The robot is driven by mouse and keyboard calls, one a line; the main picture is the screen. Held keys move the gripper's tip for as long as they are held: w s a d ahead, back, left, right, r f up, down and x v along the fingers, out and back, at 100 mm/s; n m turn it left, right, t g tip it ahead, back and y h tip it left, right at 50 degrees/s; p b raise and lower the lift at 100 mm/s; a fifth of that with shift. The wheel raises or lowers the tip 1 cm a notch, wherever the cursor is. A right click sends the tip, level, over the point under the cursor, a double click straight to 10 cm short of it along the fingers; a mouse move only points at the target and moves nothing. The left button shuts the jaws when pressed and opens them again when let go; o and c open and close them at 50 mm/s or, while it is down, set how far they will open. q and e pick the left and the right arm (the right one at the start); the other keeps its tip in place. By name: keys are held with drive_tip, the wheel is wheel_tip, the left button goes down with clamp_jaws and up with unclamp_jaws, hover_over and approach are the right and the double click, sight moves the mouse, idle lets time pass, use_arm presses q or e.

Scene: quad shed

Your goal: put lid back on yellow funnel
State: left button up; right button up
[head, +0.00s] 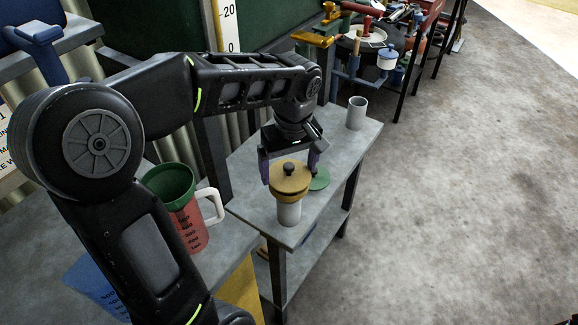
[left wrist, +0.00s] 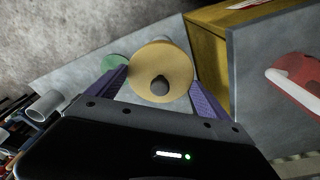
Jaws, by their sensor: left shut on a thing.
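My left gripper (head: 290,172) is shut on the round yellow lid (head: 287,179), with one purple finger on each side of it. The lid has a black knob on top and looks about level. Directly below it the yellow funnel (head: 289,198) shows as a narrow band, set in an upright grey cylinder (head: 289,214) on the grey table. I cannot tell whether lid and funnel touch. In the left wrist view the lid (left wrist: 160,62) sits between the fingers (left wrist: 159,95) and hides the funnel.
A green disc (head: 320,180) lies behind the lid. An empty grey cylinder (head: 356,113) stands at the table's far end. A red jug (head: 190,228) with a green funnel (head: 168,184) stands at left, near my arm. The concrete floor (head: 470,210) at right is clear.

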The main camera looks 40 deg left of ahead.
idle(0.5)
idle(0.3)
use_arm(q)
drive_tip(key=o, duration=1.1)
drive_tip(key=shift+c, duration=0.2)
drive_tip(key=shift+r, duration=0.1)
drive_tip(key=shift+r+p, duration=2.4)
drive_tip(key=shift+r, duration=1)
clamp_jaws()
